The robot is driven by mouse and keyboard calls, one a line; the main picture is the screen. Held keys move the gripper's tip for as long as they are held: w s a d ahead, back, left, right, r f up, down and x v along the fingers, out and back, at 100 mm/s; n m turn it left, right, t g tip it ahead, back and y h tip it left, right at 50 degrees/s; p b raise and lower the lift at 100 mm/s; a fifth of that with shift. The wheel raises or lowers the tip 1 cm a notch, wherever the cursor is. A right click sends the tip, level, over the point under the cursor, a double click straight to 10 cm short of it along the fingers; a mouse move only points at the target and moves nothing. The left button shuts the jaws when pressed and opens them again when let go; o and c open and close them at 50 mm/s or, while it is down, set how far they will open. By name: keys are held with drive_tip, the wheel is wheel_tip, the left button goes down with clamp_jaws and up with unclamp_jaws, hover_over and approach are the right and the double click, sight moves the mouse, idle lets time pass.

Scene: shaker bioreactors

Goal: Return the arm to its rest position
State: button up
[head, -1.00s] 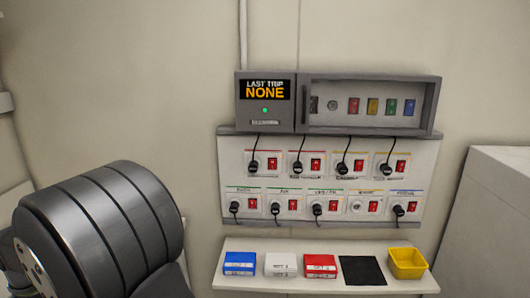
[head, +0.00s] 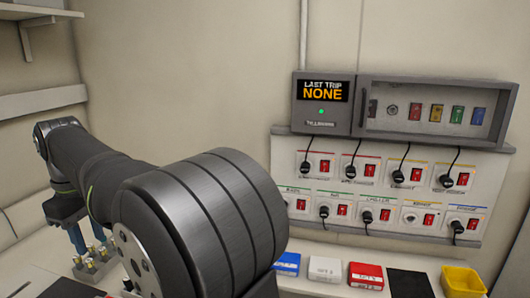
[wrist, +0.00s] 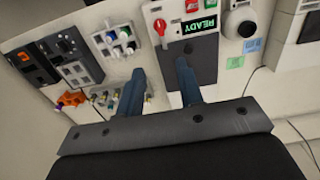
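My arm crosses the left half of the head view, and its large dark grey joint fills the lower middle. My gripper (head: 88,246) points down at the far left of that view, above a bench with small vials. In the wrist view my gripper (wrist: 160,72) shows two blue fingers held well apart with nothing between them. The exact height of the fingers above the bench cannot be told.
A wall panel (head: 300,225) with red switches and black plugs stands right of my arm, under a grey box reading LAST TRIP NONE (head: 323,91). Below are a blue box (head: 287,263), a white box (head: 325,269), a red box (head: 366,276) and a yellow bin (head: 462,281).

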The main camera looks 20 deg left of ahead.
sight(110, 297)
wheel_tip(110, 297, down, 18)
drive_tip(key=shift+r, duration=0.1)
drive_tip(key=m, duration=1)
idle(0.4)
drive_tip(key=shift+r, duration=0.1)
idle(0.4)
drive_tip(key=shift+a+r, duration=0.1)
drive_tip(key=shift+r, duration=0.3)
wheel_tip(110, 297, up, 16)
drive_tip(key=n, duration=0.9)
wheel_tip(110, 297, down, 17)
drive_tip(key=shift+r, duration=0.1)
drive_tip(key=shift+c, duration=0.2)
